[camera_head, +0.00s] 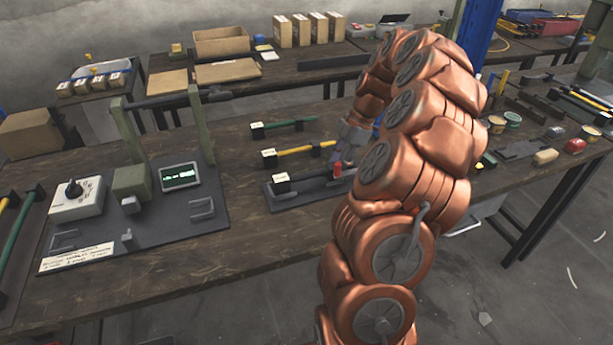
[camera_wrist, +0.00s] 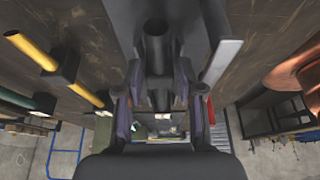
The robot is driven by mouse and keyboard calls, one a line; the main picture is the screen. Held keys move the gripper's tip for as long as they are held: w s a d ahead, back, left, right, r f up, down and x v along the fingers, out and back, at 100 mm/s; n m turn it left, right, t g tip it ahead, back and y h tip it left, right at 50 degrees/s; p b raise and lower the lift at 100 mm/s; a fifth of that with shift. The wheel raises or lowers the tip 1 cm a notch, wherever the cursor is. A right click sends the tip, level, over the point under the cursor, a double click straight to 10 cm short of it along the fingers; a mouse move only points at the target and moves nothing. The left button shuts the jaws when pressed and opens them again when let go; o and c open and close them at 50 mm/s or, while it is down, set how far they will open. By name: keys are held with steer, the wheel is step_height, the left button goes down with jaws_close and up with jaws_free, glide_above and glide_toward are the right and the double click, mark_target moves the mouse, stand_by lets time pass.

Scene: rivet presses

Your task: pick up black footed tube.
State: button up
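The black footed tube (camera_head: 311,177) lies in the front row of the bench, on a dark base plate (camera_head: 291,203), with a white-topped block at its left end. My gripper (camera_head: 341,160) is down at its right end in the head view, partly hidden by my copper arm. In the wrist view, a dark tube (camera_wrist: 156,45) runs between the two fingers of my gripper (camera_wrist: 159,75). The fingers flank the tube closely; whether they touch it is not clear.
A yellow tube (camera_head: 302,148) and a green tube (camera_head: 290,124) lie behind in black supports. A small red part (camera_head: 338,171) stands close beside my gripper. The press fixture (camera_head: 133,180) is at the left. Cans and small parts lie right of my arm.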

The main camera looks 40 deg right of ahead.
steer(key=shift+w+f, duration=0.1)
steer(key=shift+f, duration=0.25)
jaws_close()
